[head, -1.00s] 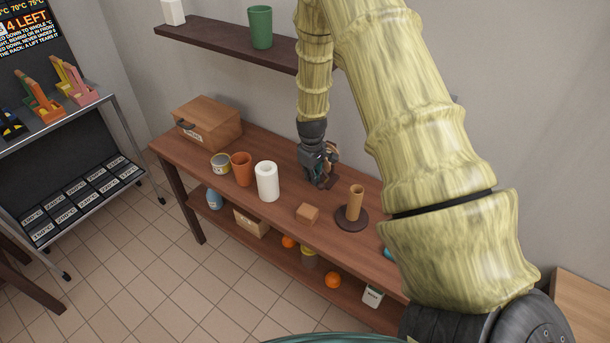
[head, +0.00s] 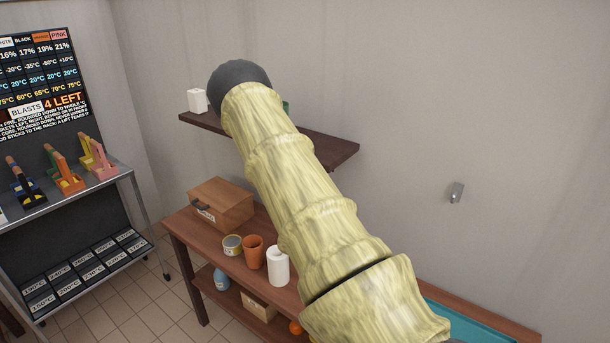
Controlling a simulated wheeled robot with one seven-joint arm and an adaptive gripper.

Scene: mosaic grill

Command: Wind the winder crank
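No winder or crank can be made out in the head view; my own large yellow-green arm covers the right part of the wooden bench (head: 185,222). My gripper does not show either. The arm rises from the lower right to a dark rounded joint at the upper left, and its farther links are hidden. I cannot see what the gripper holds or touches.
On the bench are a wooden box (head: 222,203), a tin (head: 232,245), an orange-brown cup (head: 253,252) and a white cylinder (head: 278,266). A dark wall shelf (head: 335,150) hangs above. A metal rack (head: 75,270) stands left. A small metal fitting (head: 456,192) is on the wall.

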